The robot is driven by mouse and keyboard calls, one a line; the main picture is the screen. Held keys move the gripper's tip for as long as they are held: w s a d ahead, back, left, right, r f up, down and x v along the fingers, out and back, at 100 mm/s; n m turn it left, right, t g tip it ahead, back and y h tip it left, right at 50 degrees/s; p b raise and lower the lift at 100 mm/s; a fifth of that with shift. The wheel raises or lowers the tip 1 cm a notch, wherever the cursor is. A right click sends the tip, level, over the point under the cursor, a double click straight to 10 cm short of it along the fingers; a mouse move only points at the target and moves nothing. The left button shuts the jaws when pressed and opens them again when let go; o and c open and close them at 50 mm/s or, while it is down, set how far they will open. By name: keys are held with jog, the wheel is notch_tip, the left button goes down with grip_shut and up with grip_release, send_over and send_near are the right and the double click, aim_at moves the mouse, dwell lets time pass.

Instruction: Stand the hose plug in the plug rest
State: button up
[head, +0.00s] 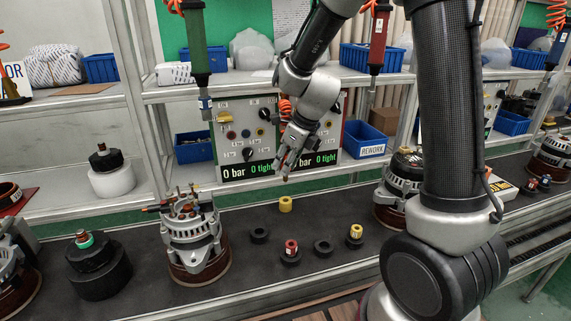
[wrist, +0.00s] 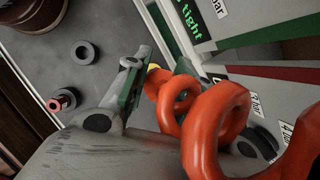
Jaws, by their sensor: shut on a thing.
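My gripper (head: 287,165) points down above the back of the bench, in front of the test panels. In the wrist view its two green-padded fingers (wrist: 158,78) close on the hose plug, which is mostly hidden by the fingers and the orange coiled hose (wrist: 205,110). The coil also shows behind my wrist in the head view (head: 286,108). I cannot tell for certain which thing is the plug rest. Low black rings stand on the bench: an empty one (head: 259,236), another empty one (head: 323,247), and one around a red plug (head: 290,254).
A yellow cylinder (head: 285,204) stands on the bench below my gripper. Another yellow piece (head: 355,233) stands in a black ring. An alternator (head: 194,240) stands at left, another (head: 398,190) at right. The panel (head: 247,135) rises close behind. Clear bench lies between the rings.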

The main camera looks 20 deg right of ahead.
jog(key=shift+r, duration=2.5)
jog(key=shift+f, duration=0.1)
